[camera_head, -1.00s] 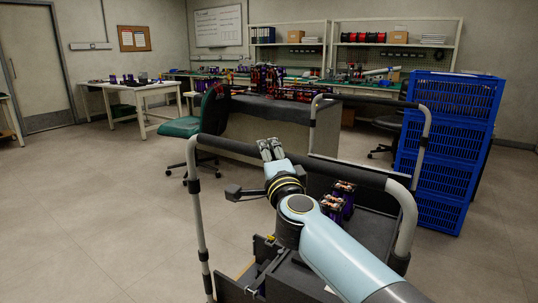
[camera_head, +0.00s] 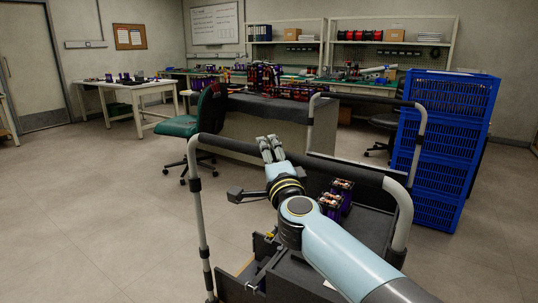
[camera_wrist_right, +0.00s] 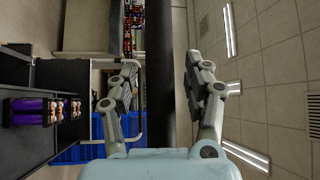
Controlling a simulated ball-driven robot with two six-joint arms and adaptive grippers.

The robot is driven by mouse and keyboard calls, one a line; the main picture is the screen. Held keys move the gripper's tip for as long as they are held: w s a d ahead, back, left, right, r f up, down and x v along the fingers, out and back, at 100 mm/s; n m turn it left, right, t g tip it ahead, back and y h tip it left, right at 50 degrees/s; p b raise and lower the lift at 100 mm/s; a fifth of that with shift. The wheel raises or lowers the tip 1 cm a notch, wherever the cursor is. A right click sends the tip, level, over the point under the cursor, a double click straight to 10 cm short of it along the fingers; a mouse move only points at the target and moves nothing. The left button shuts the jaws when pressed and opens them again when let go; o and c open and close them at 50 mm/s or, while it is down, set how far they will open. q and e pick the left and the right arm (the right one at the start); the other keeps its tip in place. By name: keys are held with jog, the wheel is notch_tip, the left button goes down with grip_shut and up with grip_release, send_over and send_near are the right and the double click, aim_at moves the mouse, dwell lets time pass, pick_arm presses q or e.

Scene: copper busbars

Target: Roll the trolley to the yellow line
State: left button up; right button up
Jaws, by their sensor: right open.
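The trolley (camera_head: 211,253) stands in front of me, with a grey tube frame and a dark padded push bar (camera_head: 345,172) on the near side. A second handle (camera_head: 420,118) rises at its far end. My right gripper (camera_head: 270,142) is at the near bar. In the right wrist view the dark bar (camera_wrist_right: 160,100) runs between its two spread fingers (camera_wrist_right: 158,75), with gaps on both sides. Purple-and-black units with copper tops (camera_head: 333,203) stand on the trolley deck. My left gripper is out of view. I cannot make out a yellow line on the floor.
Stacked blue crates (camera_head: 440,150) stand right of the trolley. A green chair (camera_head: 185,127) and a dark-topped workbench (camera_head: 245,125) stand beyond it. A white table (camera_head: 140,95) is at the back left. The floor (camera_head: 90,210) on the left is clear.

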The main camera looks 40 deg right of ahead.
jog(key=v, duration=1.1)
jog(key=shift+s, duration=0.25)
